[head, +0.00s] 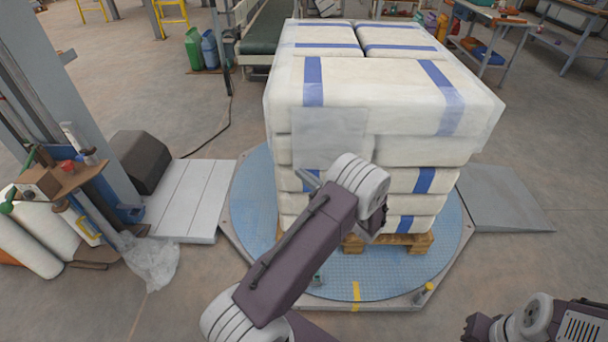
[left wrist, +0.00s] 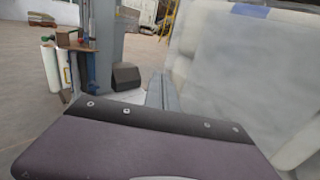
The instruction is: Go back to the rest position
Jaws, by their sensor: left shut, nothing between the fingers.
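My left gripper (head: 309,179) is in front of the near face of a tall stack of white sacks with blue bands (head: 395,95). Its fingers are shut and hold nothing; they also show in the left wrist view (left wrist: 163,93), pointing away beside the stack. My left wrist hides part of the stack's lower layers. A pale square sheet (head: 330,136) lies flat against the front of the stack. Of my right arm, only links show at the bottom right; its gripper is not in view.
The stack stands on a wooden pallet (head: 414,242) on a round blue turntable (head: 255,213). A grey ramp (head: 507,199) lies right, white plates (head: 188,196) left. A post with film rolls (head: 36,246) stands left. Open floor lies beyond the ramp.

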